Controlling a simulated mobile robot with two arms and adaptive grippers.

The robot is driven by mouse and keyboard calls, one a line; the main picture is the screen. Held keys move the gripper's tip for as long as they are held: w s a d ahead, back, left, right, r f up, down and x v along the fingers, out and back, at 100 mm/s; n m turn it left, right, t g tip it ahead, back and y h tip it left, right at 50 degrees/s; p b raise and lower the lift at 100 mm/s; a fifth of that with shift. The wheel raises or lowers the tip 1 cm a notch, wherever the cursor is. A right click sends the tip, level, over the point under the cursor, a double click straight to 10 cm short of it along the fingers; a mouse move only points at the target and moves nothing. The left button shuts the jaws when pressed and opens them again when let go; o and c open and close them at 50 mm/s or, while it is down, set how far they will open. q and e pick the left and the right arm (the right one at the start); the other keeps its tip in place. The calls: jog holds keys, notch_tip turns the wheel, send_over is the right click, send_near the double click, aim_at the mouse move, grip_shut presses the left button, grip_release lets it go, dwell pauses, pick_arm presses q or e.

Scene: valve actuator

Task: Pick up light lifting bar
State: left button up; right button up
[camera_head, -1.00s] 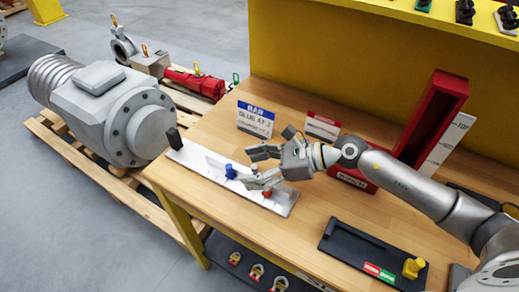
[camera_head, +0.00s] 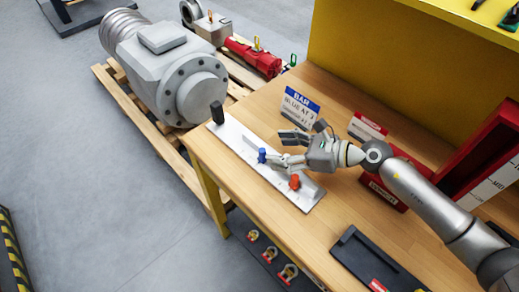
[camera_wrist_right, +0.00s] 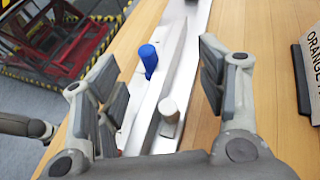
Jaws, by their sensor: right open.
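A long silver-white bar (camera_head: 232,137) lies on the wooden table along its front left edge. It carries a black upright piece (camera_head: 217,112) at the far end, a blue peg (camera_head: 262,155) and an orange-red peg (camera_head: 294,182). My right gripper (camera_head: 279,150) is open over the middle of the bar, its fingers pointing left. In the right wrist view the open fingers (camera_wrist_right: 160,85) stand on either side of the bar (camera_wrist_right: 172,80), with the blue peg (camera_wrist_right: 149,60) and a pale cylinder (camera_wrist_right: 168,108) between them. No contact shows. My left gripper is not seen.
A blue-headed sign (camera_head: 298,106) and a red-headed sign (camera_head: 366,128) stand behind my gripper. A red rack (camera_head: 490,140) is at the right, a black tray (camera_head: 372,262) at the front. A large grey actuator (camera_head: 170,75) sits on a pallet beyond the table.

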aim_at(267, 152)
jog(key=x, duration=0.2)
jog(key=p+x, duration=0.1)
jog(key=x, duration=0.2)
jog(key=shift+s+d+f, duration=0.1)
jog(key=shift+s+f, duration=0.05)
jog(key=shift+f, duration=0.05)
grip_shut()
jog(key=shift+r, duration=0.1)
